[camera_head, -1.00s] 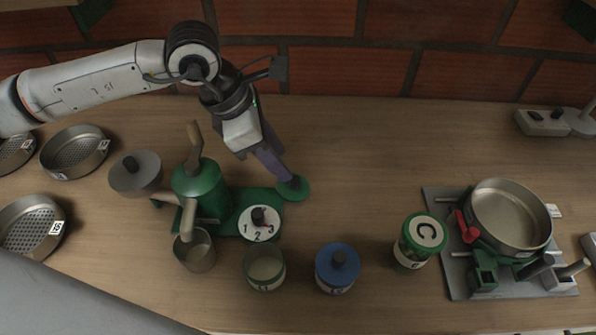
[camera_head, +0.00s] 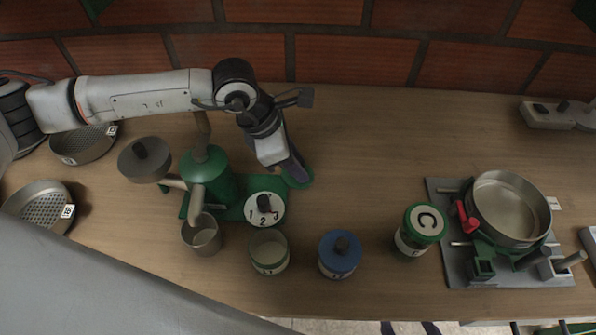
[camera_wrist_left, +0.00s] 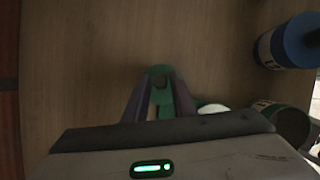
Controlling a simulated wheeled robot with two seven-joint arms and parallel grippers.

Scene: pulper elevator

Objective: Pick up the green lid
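The green lid (camera_head: 304,181) is a flat green disc lying on the table behind the numbered green base, partly hidden by my left gripper. In the left wrist view the lid (camera_wrist_left: 158,71) shows with a dark knob in its middle. My left gripper (camera_head: 297,178) points down at it. In the left wrist view the purple fingers (camera_wrist_left: 160,88) stand apart on either side of the knob, with green showing between them. Contact with the knob cannot be made out. My right gripper is not in view.
A green pulper (camera_head: 208,177) with a metal cup (camera_head: 203,236) stands left of the lid. A pan (camera_head: 509,205) sits at right. The table behind the lid is clear.

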